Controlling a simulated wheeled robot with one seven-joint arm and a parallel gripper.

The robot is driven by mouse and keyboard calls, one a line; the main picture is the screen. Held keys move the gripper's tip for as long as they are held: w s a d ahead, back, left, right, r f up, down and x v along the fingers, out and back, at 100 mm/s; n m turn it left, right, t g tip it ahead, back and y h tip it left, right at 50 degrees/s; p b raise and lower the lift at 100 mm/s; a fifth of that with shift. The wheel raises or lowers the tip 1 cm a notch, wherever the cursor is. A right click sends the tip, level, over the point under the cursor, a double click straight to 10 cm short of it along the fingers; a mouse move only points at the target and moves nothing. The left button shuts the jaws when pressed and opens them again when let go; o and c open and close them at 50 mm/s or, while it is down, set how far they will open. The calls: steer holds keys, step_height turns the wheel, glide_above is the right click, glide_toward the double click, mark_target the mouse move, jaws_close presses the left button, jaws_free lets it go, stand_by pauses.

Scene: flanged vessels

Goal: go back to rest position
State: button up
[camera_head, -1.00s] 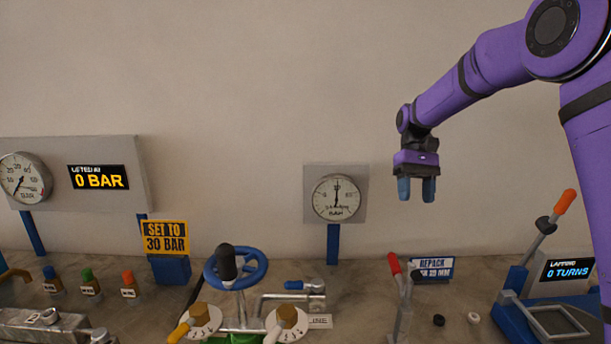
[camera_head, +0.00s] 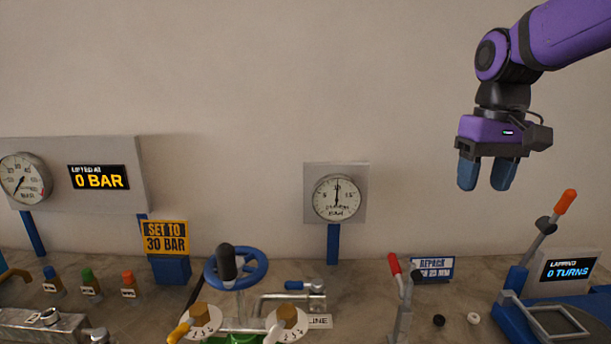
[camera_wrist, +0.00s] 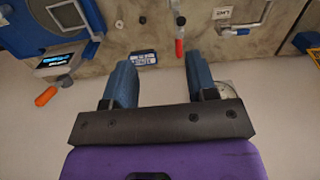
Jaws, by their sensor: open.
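My gripper (camera_head: 487,174) hangs at the upper right of the head view, fingers pointing down, high above the bench and in front of the wall. Its two blue fingers are apart with nothing between them. The wrist view also shows the open gripper (camera_wrist: 158,85), with the bench beyond the fingertips. My purple arm comes in from the upper right corner of the head view.
On the bench stand a red-handled lever (camera_head: 394,265), an orange-handled lever (camera_head: 565,202), a blue handwheel (camera_head: 236,268), a round gauge (camera_head: 337,198), a "0 BAR" panel (camera_head: 98,177) and a "SET TO 30 BAR" sign (camera_head: 165,237). The air around my gripper is clear.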

steer(key=s+d+f+t, duration=0.2)
steer(key=s+t, duration=0.3)
steer(key=s, duration=1.1)
steer(key=shift+f+m+t, duration=0.2)
steer(key=shift+m+t, duration=0.1)
